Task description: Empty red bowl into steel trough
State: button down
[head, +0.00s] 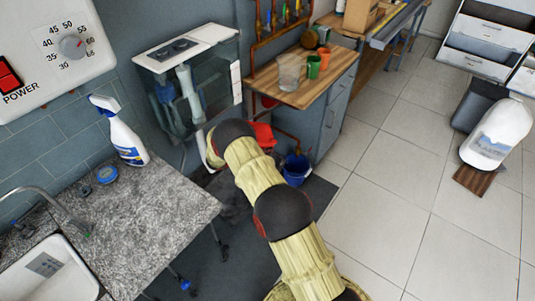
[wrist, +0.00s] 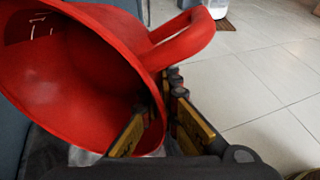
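The red bowl (wrist: 85,70) fills the left of the wrist view. It has a loop handle, is tilted on its side with its mouth toward the camera and lower left, and shows pale marks inside. I see no contents in the visible part. My gripper (wrist: 166,92) has its fingers on either side of the bowl's wall near the handle and appears shut on it. In the head view a red part of the bowl (head: 263,137) shows beyond my arm, which hides my gripper. A long grey metal trough-like piece (head: 395,24) lies on the far bench; I cannot tell whether it is the steel trough.
A wooden counter (head: 300,88) holds a clear container (head: 289,72) and green and orange cups. A blue bucket (head: 296,169) stands on the floor. A glass tank (head: 195,90) is on the wall. A granite counter (head: 150,215) with a sink is at left. The tiled floor right is largely clear.

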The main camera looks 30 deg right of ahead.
jog(key=shift+w+a+f+h, duration=0.15)
jog(key=shift+a+h, duration=0.65)
jog(key=shift+h, duration=0.1)
jog(key=shift+w+a+n+h, duration=0.15)
jog(key=shift+a+n+h, duration=0.15)
jog(key=shift+a+h, duration=0.55)
jog(key=shift+d, duration=0.15)
dwell(0.7)
